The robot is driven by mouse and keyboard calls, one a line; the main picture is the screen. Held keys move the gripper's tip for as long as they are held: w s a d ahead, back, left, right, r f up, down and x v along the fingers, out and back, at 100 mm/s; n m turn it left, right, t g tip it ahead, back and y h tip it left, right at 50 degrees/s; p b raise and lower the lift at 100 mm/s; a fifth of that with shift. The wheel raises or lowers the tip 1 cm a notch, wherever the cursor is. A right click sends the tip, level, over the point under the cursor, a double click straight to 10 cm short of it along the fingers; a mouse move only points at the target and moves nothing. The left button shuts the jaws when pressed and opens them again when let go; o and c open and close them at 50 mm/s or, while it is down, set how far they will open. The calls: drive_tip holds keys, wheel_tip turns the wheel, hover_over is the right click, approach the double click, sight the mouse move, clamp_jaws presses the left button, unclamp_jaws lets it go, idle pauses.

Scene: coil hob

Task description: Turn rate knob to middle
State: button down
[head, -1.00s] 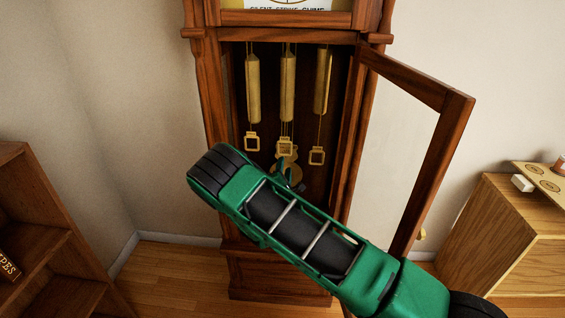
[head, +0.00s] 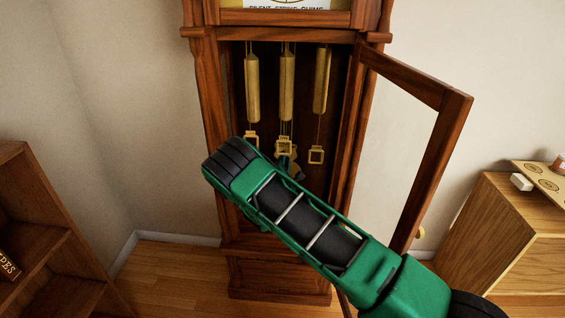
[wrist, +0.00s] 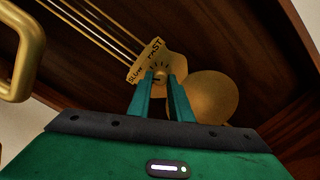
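The rate knob (wrist: 160,73) shows in the wrist view as a small brass piece on a plate (wrist: 147,61) marked SLOW and FAST, with tick marks around it. My gripper (wrist: 161,79) is in front of it, its two teal fingers apart, with the tips at either side of the knob. I cannot tell whether they touch it. The knob's pointer direction is too small to read. In the head view my arm hides the knob, and only part of my gripper (head: 289,166) shows inside the open clock case (head: 211,110).
Brass weights (head: 287,90) hang above my gripper. The round brass pendulum bob (wrist: 213,97) is right of the fingers in the wrist view. The clock's glazed door (head: 437,150) stands open at right. A shelf (head: 40,230) is at left, a wooden cabinet (head: 500,230) at right.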

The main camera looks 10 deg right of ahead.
drive_tip(key=shift+m, duration=2.9)
drive_tip(key=c, duration=1.6)
unclamp_jaws()
drive_tip(key=v, duration=1)
drive_tip(key=shift+s+a+r, duration=0.1)
drive_tip(key=shift+s+a, duration=0.1)
drive_tip(key=shift+s, duration=0.15)
drive_tip(key=shift+s, duration=0.1)
